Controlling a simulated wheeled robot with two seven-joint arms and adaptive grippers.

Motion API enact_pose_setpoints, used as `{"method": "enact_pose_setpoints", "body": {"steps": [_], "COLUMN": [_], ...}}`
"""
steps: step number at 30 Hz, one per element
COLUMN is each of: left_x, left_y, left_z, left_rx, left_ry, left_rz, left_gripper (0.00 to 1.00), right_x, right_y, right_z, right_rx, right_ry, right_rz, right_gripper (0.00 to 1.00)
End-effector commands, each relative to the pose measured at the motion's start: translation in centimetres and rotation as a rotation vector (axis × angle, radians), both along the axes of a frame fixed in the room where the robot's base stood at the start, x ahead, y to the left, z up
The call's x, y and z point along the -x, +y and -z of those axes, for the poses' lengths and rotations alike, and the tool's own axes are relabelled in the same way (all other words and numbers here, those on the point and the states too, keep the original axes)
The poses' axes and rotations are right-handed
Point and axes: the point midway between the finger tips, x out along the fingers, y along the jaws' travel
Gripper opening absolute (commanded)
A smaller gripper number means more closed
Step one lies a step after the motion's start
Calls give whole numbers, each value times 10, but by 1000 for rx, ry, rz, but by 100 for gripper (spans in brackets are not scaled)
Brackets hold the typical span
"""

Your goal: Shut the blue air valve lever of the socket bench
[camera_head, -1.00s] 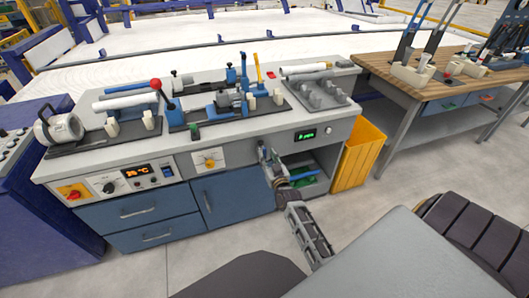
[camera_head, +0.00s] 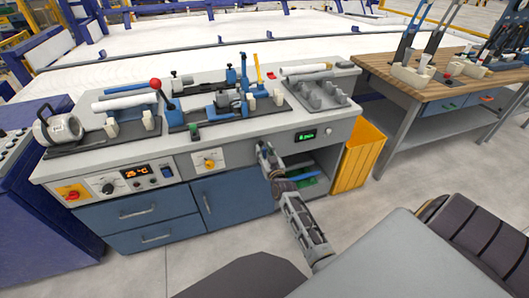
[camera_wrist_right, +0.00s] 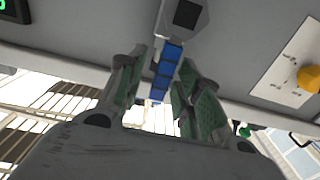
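The socket bench (camera_head: 110,178) has a grey front panel. The blue air valve lever (camera_wrist_right: 166,72) shows in the right wrist view, hanging from a grey valve body with a dark square (camera_wrist_right: 187,14) on that panel. My right gripper (camera_head: 267,155) is at the panel, between the yellow knob and the green display; in the head view it hides the lever. In the right wrist view my right gripper (camera_wrist_right: 160,62) is open, its green-padded fingers on either side of the lever. Gaps show beside the lever; contact is unclear. My left gripper is not in view.
A yellow knob (camera_head: 209,163) is left of my right gripper and a green display (camera_head: 306,135) is right of it. An open compartment below the display holds a blue item (camera_head: 301,173). Clear floor lies in front.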

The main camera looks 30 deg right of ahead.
Motion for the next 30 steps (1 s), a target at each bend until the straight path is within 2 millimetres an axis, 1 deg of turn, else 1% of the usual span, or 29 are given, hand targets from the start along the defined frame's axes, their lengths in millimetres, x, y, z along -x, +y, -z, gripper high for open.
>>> {"method": "enact_pose_setpoints", "body": {"steps": [1,6,7,8,23,30], "left_x": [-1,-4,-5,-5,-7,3], "left_y": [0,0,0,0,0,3], "left_z": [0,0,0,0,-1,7], "left_rx": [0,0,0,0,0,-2], "left_ry": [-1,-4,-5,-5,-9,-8], "left_rz": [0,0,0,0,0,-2], "left_gripper": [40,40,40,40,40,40], "right_x": [0,0,0,0,0,2], "right_y": [0,0,0,0,-1,-7], "right_z": [0,0,0,0,0,-1], "right_rx": [0,0,0,0,-18,-98], "right_ry": [0,0,0,0,-4,-24], "right_rz": [0,0,0,0,0,0], "right_gripper": [27,5,1,0,0,0]}}
